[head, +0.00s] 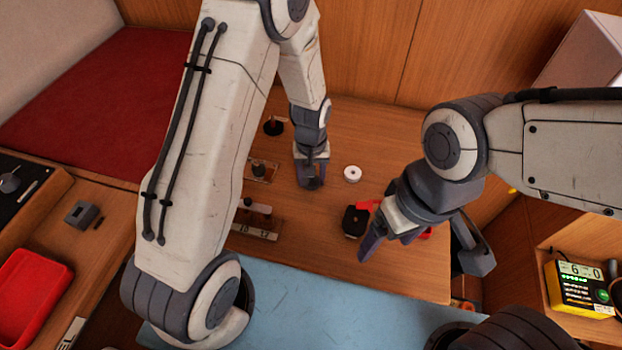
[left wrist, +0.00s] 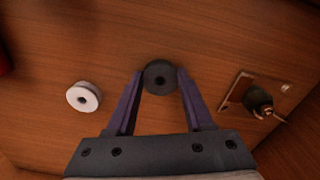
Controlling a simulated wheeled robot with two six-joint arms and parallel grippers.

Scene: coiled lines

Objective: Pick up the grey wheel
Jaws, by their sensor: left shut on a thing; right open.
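The dark grey wheel (left wrist: 160,77), a small disc with a hole in its middle, is between the fingertips of my left gripper (left wrist: 160,85) in the left wrist view. My left gripper is shut on it. In the head view my left gripper (head: 311,183) points down at the wooden table, and its fingers mostly hide the wheel. I cannot tell whether the wheel touches the table. My right gripper (head: 388,243) is open and empty, at the right of the table beside a black and red object (head: 354,221).
A white wheel (head: 352,173) lies right of my left gripper; it also shows in the left wrist view (left wrist: 83,97). A plate with a post (head: 260,170) is to the left. A dark round base (head: 274,127) stands behind. A blue surface (head: 310,305) lies in front.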

